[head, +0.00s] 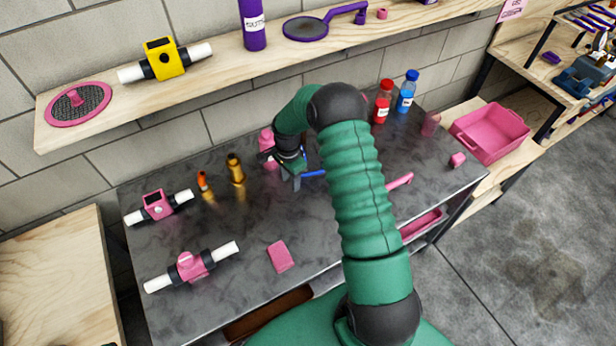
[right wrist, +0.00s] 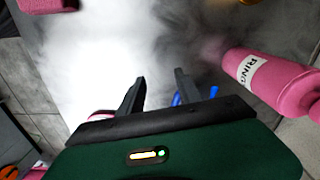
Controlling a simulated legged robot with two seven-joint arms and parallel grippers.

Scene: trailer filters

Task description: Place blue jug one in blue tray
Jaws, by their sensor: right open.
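A blue bottle with a white label (head: 406,92) stands upright at the back right of the dark table; it is the only blue container I can make out. I see no blue tray. My right gripper (head: 291,182) is over the table's middle, well left of the blue bottle. In the right wrist view the fingers (right wrist: 159,78) are apart with nothing between them. A small blue piece (head: 314,173) is beside the gripper, partly hidden by my arm; a blue piece also shows behind the right finger (right wrist: 182,95). My left gripper is out of view.
A red bottle (head: 382,102) stands beside the blue one. A pink labelled bottle (right wrist: 265,75) is near my right gripper. A pink tray (head: 490,134) is at the right. Pink valve pieces (head: 195,265) and amber bottles (head: 236,170) are at the left. A shelf (head: 220,65) runs above.

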